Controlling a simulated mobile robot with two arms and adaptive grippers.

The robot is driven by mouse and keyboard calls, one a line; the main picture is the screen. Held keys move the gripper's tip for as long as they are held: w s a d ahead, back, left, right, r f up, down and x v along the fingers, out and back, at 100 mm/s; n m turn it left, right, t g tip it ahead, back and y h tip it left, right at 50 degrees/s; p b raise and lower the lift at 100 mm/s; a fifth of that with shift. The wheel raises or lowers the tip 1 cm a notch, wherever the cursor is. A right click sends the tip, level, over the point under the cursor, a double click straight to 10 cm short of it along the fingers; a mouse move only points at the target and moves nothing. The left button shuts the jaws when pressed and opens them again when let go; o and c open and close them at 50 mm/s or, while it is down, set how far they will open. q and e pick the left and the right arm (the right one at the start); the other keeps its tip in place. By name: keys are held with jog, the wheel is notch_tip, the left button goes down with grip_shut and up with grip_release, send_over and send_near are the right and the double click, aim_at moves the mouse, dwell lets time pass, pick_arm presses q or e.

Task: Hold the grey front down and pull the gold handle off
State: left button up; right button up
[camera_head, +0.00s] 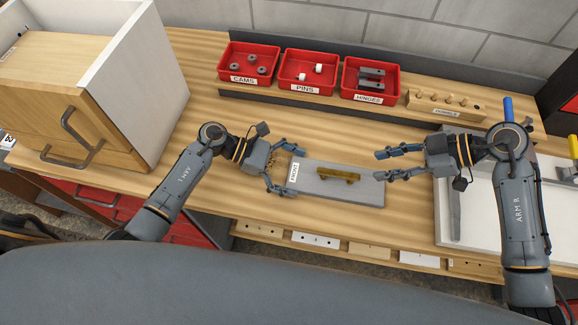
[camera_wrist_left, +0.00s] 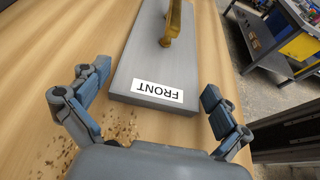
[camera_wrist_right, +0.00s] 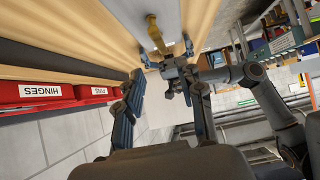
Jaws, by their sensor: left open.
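The grey front (camera_head: 305,190), a flat board labelled FRONT at its left end, lies on the wooden bench. The gold handle (camera_head: 338,175) stands on its top face, and shows at the top of the left wrist view (camera_wrist_left: 172,22). My left gripper (camera_head: 284,168) is open at the labelled left end, with its fingers (camera_wrist_left: 155,90) spread either side of that end and nothing gripped. My right gripper (camera_head: 379,164) is open and empty right of the handle, near the board's right end, its fingers (camera_wrist_right: 164,82) pointing toward the handle.
Red bins of cams (camera_head: 232,78), pins (camera_head: 290,84) and hinges (camera_head: 352,92) stand along the back, beside a dowel block (camera_head: 425,101). A wooden cabinet (camera_head: 110,120) stands at the left. A white tray (camera_head: 480,235) lies at the right. Bench space between bins and board is clear.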

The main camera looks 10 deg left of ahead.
aim_at(341, 173)
pick_arm(q)
jog(key=c, duration=1)
jog(key=shift+c, duration=0.7)
pick_arm(e)
jog(key=shift+c, duration=0.6)
jog(key=shift+a+f+h, duration=0.6)
jog(key=shift+a+f, duration=0.45)
jog(key=shift+a, duration=0.3)
jog(key=shift+a+f+h, duration=0.6)
jog(key=shift+a+f, duration=0.4)
jog(key=shift+a, duration=0.3)
jog(key=shift+a+f+h, duration=0.6)
jog(key=shift+a+f, duration=0.45)
jog(key=shift+a, duration=0.3)
grip_shut()
